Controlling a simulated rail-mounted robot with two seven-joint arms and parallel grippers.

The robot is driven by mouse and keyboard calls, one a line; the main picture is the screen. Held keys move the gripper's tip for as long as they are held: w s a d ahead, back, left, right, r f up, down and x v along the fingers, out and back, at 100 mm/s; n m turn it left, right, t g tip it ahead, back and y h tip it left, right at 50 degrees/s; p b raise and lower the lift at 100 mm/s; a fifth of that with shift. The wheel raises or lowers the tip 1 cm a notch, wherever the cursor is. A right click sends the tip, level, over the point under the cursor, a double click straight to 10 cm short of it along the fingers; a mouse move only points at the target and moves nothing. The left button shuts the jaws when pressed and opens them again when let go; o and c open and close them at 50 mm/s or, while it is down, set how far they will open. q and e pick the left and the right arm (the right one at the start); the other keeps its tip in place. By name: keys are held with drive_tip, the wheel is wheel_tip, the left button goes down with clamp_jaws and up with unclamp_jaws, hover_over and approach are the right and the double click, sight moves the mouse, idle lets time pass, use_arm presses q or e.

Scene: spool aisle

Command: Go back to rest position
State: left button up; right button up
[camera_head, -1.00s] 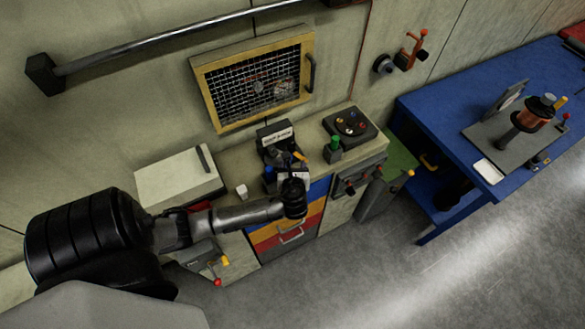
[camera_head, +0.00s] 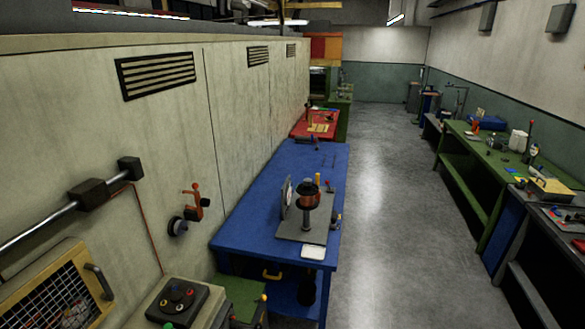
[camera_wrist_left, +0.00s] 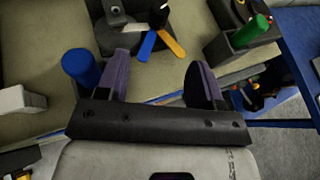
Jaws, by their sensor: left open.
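My left gripper (camera_wrist_left: 160,85) shows in the left wrist view, with its two dark purple fingers spread apart and nothing between them. It is above the beige counter (camera_wrist_left: 180,75). A blue-capped cylinder (camera_wrist_left: 81,68) stands just left of the left finger. A green-handled holder (camera_wrist_left: 248,36) is at the upper right. Neither arm shows in the head view, and my right gripper is in no view.
In the head view, a blue table (camera_head: 262,215) bears a spool fixture (camera_head: 308,198). A clear grey aisle (camera_head: 386,230) runs between the blue table and the green benches (camera_head: 455,175) on the right.

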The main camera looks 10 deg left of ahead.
use_arm(q)
drive_tip(key=s+d+r+n+h+p, duration=0.1)
drive_tip(key=s+d+r+n+h, duration=0.2)
drive_tip(key=d+n, duration=0.55)
drive_tip(key=s+d+r+n+h+p, duration=0.1)
drive_tip(key=d+r+n+h, duration=0.3)
drive_tip(key=n, duration=0.7)
drive_tip(key=s+d+r+g+h+p, duration=0.1)
drive_tip(key=s+d+r+h+p, duration=0.1)
drive_tip(key=s, duration=0.5)
drive_tip(key=s+d+r+n+g+h+p, duration=0.1)
drive_tip(key=s+d+r+g+h+p, duration=0.1)
drive_tip(key=s+d+p, duration=0.3)
drive_tip(key=s+d+h, duration=0.1)
drive_tip(key=s+d, duration=0.1)
drive_tip(key=s, duration=0.1)
drive_tip(key=shift+r+n, duration=0.1)
drive_tip(key=shift+n, duration=0.15)
drive_tip(key=shift+w, duration=0.1)
